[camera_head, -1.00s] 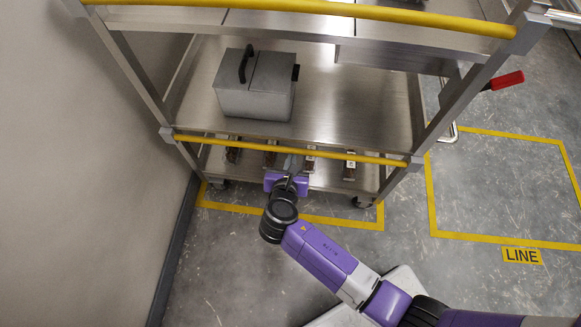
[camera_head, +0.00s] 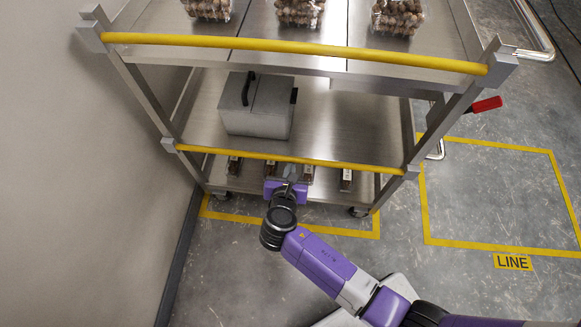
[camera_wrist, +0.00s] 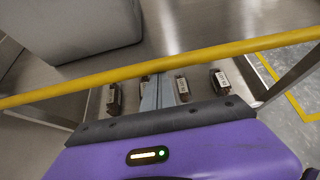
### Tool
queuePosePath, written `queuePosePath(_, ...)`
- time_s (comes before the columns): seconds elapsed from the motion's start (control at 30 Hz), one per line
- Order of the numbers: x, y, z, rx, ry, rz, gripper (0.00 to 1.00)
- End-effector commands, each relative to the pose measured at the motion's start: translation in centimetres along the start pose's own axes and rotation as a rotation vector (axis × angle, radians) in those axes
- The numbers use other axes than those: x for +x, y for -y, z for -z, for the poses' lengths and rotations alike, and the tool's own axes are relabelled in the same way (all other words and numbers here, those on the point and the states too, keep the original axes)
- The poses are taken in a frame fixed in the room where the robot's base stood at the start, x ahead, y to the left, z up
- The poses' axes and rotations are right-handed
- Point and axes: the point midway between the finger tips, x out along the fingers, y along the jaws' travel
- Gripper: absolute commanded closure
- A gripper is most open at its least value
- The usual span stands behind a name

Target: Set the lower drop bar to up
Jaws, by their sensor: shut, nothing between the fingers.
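The lower drop bar (camera_head: 330,163) is a yellow bar across the front of the cart's middle shelf, between two grey corner brackets. In the wrist view the lower bar (camera_wrist: 215,54) crosses the frame, rising to the right. My gripper (camera_head: 287,172) is at the bar, just below it and left of its middle. In the wrist view my gripper's fingers (camera_wrist: 164,92) are together and empty, with their tips close to the bar's underside. I cannot tell whether they touch it. The upper yellow bar (camera_head: 300,46) runs across the cart's top shelf.
A grey metal box (camera_head: 257,106) with a black handle stands on the middle shelf (camera_head: 345,120). Several small dark labelled packs (camera_head: 346,178) sit on the bottom shelf. Clamshell trays (camera_head: 300,12) stand on top. A wall (camera_head: 80,200) is at left; a red handle (camera_head: 487,104) projects at right.

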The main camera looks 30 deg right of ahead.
Motion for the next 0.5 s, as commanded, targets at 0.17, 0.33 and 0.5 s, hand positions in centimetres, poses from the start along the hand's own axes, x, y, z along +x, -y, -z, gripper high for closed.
queuePosePath(0.17, -1.3, -0.1, -2.5, 0.001, 0.005, -0.001, 1.00)
queuePosePath(0.33, -2.2, -0.1, -4.1, 0.003, 0.004, -0.001, 1.00)
queuePosePath(0.5, -2.7, -0.1, -4.9, 0.001, 0.003, 0.000, 1.00)
